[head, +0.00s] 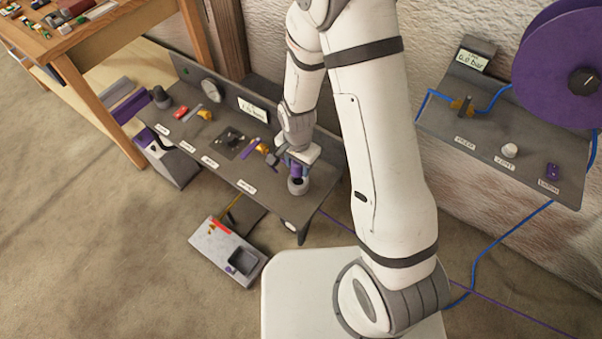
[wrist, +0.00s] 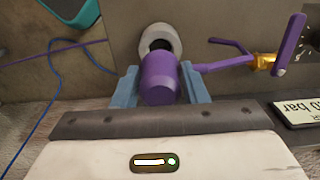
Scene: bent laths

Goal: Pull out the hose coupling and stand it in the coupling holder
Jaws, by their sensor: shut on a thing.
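The hose coupling is a purple cylinder (wrist: 160,78) between the two blue fingers of my gripper (wrist: 162,88) in the wrist view. My gripper (head: 297,163) is shut on it at the right end of the grey bench in the head view. A grey round holder with a dark opening (wrist: 174,36) lies just beyond the coupling; part of that opening shows past it. The holder also shows in the head view (head: 298,189), just below my gripper. I cannot tell whether the coupling's far end is inside it.
A purple-handled brass valve (wrist: 266,62) is close on the right in the wrist view. The bench (head: 215,165) also carries a gauge (head: 211,90) and a pressure sign (head: 253,110). A grey tray unit (head: 215,250) is on the floor. A purple reel (head: 560,70) hangs at the right.

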